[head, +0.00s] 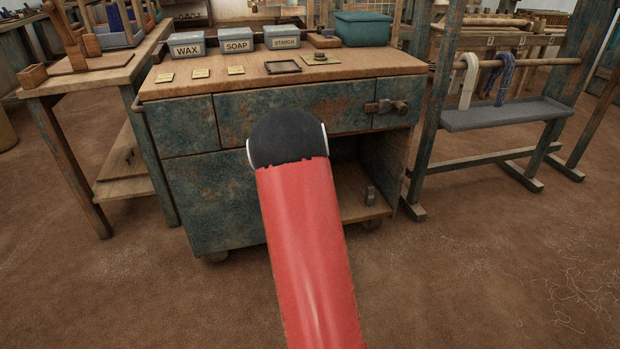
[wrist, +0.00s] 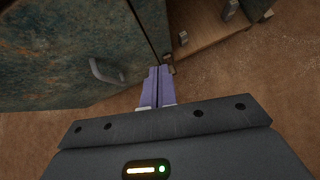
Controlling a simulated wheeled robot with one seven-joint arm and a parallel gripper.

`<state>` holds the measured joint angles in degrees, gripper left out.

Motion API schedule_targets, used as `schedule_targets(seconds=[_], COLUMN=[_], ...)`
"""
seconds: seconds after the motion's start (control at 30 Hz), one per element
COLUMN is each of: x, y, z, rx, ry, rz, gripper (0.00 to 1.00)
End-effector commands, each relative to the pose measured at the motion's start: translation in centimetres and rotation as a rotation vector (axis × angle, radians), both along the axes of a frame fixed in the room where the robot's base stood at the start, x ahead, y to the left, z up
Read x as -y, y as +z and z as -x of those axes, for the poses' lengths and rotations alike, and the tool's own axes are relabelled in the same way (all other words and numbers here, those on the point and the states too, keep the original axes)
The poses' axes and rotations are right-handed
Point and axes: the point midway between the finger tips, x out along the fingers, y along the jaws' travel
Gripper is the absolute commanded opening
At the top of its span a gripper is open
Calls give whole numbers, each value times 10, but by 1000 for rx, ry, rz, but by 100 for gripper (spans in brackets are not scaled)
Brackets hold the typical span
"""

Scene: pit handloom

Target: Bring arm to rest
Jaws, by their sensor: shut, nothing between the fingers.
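My gripper (wrist: 158,72) shows in the wrist view with its two purple fingers together and nothing between them. It points toward the lower front of the worn blue-green cabinet, near the edge between the door and the open compartment. I cannot tell whether the fingertips touch the cabinet. In the head view my red arm link with its black joint (head: 288,138) reaches up in front of the cabinet (head: 205,200). My gripper is hidden behind it there.
The cabinet top holds boxes labelled WAX (head: 188,44), SOAP (head: 237,40) and STARCH (head: 284,37), and a teal box (head: 363,29). A wooden table (head: 92,76) stands left. A rack with a grey tray (head: 505,113) stands right. Floor at lower right is mostly clear.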

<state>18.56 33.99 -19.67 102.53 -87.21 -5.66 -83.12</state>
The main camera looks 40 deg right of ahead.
Motion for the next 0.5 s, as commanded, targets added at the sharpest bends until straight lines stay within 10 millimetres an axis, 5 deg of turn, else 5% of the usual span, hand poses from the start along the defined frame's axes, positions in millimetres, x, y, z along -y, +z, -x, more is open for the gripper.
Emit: schedule_targets(seconds=[0.5], x=[-24], y=[56], z=[51], rx=[-2], ry=[3], rz=[-1], gripper=[0])
